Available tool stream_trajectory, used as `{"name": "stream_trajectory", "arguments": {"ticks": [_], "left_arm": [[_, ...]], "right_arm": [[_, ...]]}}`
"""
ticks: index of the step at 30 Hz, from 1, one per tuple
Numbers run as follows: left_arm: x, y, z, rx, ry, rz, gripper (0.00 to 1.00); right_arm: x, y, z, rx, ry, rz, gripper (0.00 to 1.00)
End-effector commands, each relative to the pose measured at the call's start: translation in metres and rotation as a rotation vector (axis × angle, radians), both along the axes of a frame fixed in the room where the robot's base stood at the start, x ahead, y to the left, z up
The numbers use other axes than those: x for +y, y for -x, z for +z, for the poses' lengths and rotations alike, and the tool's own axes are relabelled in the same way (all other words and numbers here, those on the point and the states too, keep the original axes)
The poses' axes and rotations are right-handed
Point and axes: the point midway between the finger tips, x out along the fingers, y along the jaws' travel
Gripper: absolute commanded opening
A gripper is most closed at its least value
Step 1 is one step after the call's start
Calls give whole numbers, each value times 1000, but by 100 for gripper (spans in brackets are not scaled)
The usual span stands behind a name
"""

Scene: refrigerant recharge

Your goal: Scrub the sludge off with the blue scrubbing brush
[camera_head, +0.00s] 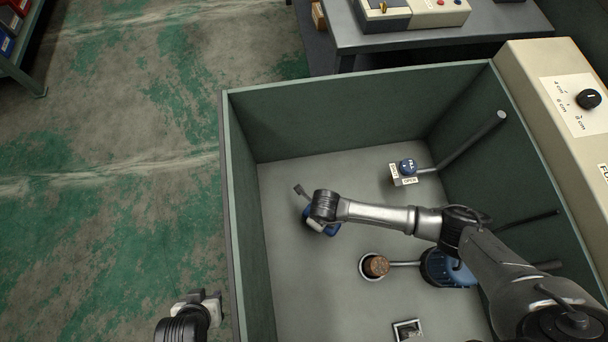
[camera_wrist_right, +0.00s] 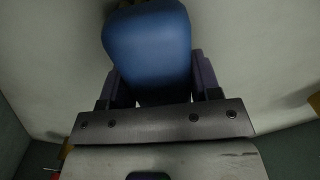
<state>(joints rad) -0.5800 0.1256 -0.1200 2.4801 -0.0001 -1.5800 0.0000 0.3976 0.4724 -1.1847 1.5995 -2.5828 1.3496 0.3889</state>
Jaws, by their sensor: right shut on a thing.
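My right gripper (camera_wrist_right: 160,85) is shut on the blue scrubbing brush (camera_wrist_right: 148,45), whose blue body stands between the fingers. A little of its dark bristles shows at the top edge of the right wrist view. In the head view the brush (camera_head: 332,230) shows partly under my right wrist, over the left part of the bin floor. A brown, crusted round thing (camera_head: 376,265), which looks like the sludge, sits in a pale-rimmed round fitting to the right of the brush, apart from it. My left gripper (camera_head: 200,303) is outside the bin at the lower left; its fingers are unclear.
The green-walled bin (camera_head: 228,180) encloses the work area. A blue valve knob (camera_head: 407,166) with an OPEN label and a pipe stands at the back right. A blue part (camera_head: 446,268) is beside the fitting. A small square fitting (camera_head: 407,330) is at the front.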

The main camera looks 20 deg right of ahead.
Motion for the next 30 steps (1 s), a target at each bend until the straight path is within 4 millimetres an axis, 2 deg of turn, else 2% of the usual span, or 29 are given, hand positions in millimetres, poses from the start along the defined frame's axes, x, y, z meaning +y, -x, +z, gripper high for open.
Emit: {"name": "stream_trajectory", "arguments": {"ticks": [4, 8, 21, 30], "left_arm": [[-2, 0, 4, 0, 6, 4, 43], [-3, 0, 20, 2, 11, 7, 43], [-2, -1, 59, -4, 9, 6, 43], [0, 0, 73, 0, -1, -1, 43]], "right_arm": [[1, 4, 0, 2, 0, 1, 32], [1, 3, 28, -2, 0, 4, 32], [2, 2, 66, -1, 0, 5, 32], [3, 2, 82, -1, 0, 7, 32]]}}
